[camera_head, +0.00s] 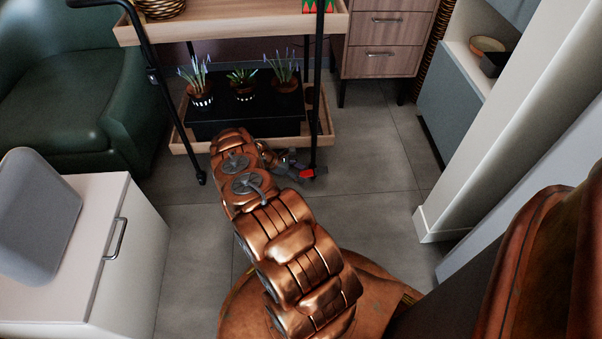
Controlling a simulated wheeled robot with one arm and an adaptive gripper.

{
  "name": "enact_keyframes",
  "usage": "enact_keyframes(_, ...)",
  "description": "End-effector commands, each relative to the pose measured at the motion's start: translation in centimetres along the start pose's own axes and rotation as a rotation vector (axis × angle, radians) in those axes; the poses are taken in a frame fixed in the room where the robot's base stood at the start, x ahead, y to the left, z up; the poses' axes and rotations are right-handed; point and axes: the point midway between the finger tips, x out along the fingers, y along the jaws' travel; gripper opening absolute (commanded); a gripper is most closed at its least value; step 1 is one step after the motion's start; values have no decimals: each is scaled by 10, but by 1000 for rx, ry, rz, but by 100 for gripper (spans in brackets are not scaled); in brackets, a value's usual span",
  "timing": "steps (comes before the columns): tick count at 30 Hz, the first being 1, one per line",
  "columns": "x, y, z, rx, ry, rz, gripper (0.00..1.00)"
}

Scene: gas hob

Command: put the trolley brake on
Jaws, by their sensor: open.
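The trolley (176,147) stands ahead of me, with wooden shelves and a black frame. A small red brake lever (307,174) shows at the foot of its right front leg, by the wheel. My gripper (296,170) is low at the end of my copper-coloured arm, close beside the red lever. It is open with nothing visible between its fingers. I cannot tell whether the fingers touch the lever. My arm hides part of the lower shelf's front edge. The left front wheel (201,178) shows clear of the arm.
A green armchair (65,100) is at left, a white cabinet (130,270) at near left. A drawer unit (384,45) stands behind. A white pillar (500,130) is at right. Grey floor (375,165) right of the trolley is clear.

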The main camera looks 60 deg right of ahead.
Motion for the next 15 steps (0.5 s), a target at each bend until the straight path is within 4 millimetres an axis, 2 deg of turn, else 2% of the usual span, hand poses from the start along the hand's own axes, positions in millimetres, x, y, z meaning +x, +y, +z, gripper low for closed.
enact_keyframes(5,-20,1,0,0,1,2,62)
enact_keyframes(15,-83,1,0,0,1,2,62)
